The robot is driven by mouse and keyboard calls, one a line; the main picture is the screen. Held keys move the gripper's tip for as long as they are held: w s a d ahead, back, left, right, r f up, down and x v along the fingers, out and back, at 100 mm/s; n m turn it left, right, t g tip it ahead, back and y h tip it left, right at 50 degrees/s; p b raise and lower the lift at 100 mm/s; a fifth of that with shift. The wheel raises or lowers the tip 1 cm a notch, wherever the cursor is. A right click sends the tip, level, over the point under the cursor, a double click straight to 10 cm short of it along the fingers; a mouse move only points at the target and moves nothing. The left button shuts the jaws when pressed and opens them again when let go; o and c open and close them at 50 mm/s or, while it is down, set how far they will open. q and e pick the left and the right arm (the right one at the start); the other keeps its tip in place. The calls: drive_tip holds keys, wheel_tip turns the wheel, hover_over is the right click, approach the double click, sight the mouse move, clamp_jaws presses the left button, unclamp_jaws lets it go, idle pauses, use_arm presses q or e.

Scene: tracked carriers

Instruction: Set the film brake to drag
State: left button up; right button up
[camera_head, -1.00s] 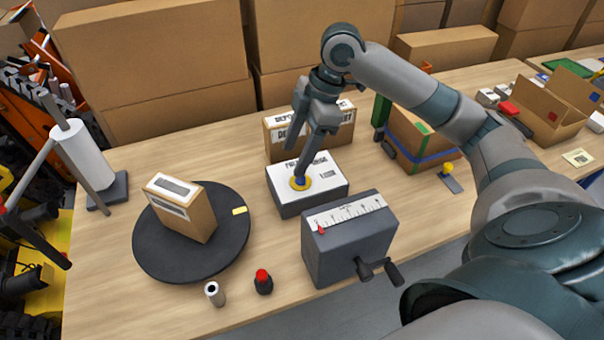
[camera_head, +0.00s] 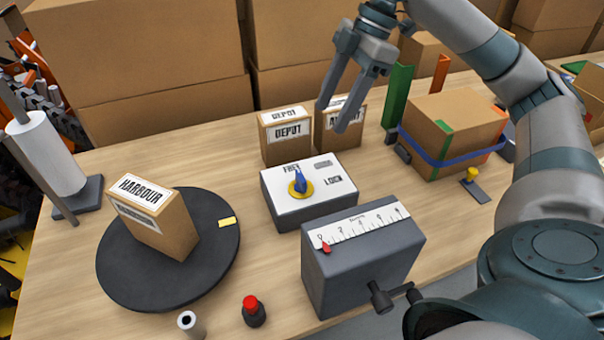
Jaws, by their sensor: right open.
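The likely film brake is a grey box (camera_head: 284,212) with a white top, standing mid-table. On its top is a blue knob (camera_head: 299,182) on a yellow disc. The knob's narrow end points toward the far edge, near a label that is hard to read. The word LOCK shows at the right of the top, and a small grey patch lies behind it. My right gripper (camera_head: 332,117) is open and empty, raised behind and right of the knob, apart from it, with its fingers in front of the DEPOT boxes. My left gripper is not in view.
A grey crank box (camera_head: 352,262) with a scale stands in front. At left is a black turntable (camera_head: 125,275) with a HARBOUR box (camera_head: 178,235). A red-topped button (camera_head: 254,310) is near the front. DEPOT boxes (camera_head: 284,150) stand behind; a blue-strapped box (camera_head: 450,120) stands right.

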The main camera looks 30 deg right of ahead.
sight(302, 175)
drive_tip(key=shift+f, duration=0.1)
drive_tip(key=x, duration=1.7)
drive_tip(key=shift+w+f, duration=0.1)
drive_tip(key=shift+f, duration=0.05)
drive_tip(key=shift+c, duration=0.3)
drive_tip(key=c, duration=1)
